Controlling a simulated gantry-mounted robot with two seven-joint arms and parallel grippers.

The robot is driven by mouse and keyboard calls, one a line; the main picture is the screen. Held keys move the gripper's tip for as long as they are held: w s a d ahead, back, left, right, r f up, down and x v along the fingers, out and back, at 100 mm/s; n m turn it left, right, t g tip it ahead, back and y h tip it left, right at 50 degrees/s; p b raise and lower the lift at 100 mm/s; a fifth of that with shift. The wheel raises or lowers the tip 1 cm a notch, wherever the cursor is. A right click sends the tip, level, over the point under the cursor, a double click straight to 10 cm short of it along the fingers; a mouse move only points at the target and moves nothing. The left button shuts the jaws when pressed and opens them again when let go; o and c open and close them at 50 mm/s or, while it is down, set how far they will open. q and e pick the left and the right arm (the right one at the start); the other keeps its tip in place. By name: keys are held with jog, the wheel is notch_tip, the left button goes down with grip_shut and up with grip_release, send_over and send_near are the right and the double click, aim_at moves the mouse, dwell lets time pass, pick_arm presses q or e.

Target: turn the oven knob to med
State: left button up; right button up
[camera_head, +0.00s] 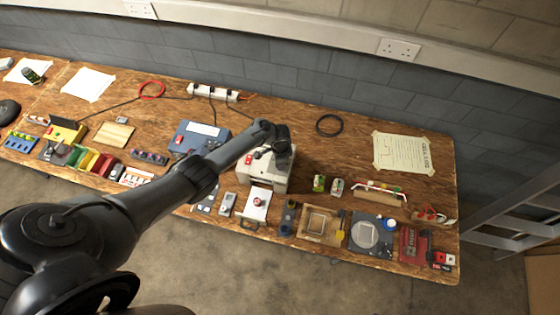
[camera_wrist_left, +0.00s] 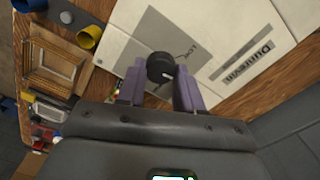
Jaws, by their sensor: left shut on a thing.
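The oven (camera_head: 264,177) is a pale cream box on the wooden bench, partly covered by my left arm in the head view. In the left wrist view, its white panel (camera_wrist_left: 118,40) bears a grey patch, the lettering "LOW" and a "Dunrevin" label. My left gripper (camera_wrist_left: 160,70) is shut on the knob, one purple finger on each side. In the head view, the left gripper (camera_head: 281,136) is at the oven top and the knob is hidden. My right gripper is not in view.
A blue box (camera_head: 190,137) stands left of the oven. A white unit with a red button (camera_head: 257,203) is in front. A wooden frame (camera_head: 318,224) and a grey plate with a disc (camera_head: 366,234) lie to the right. A black ring (camera_head: 329,125) lies behind on bare bench.

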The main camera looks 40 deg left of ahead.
pick_arm(q)
jog(key=shift+m, duration=0.6)
jog(key=o, duration=1)
jog(key=shift+o, duration=0.2)
notch_tip(320, 180, up, 11)
jog(key=p, duration=0.3)
jog(key=shift+p, duration=0.4)
jog(key=shift+f, duration=0.1)
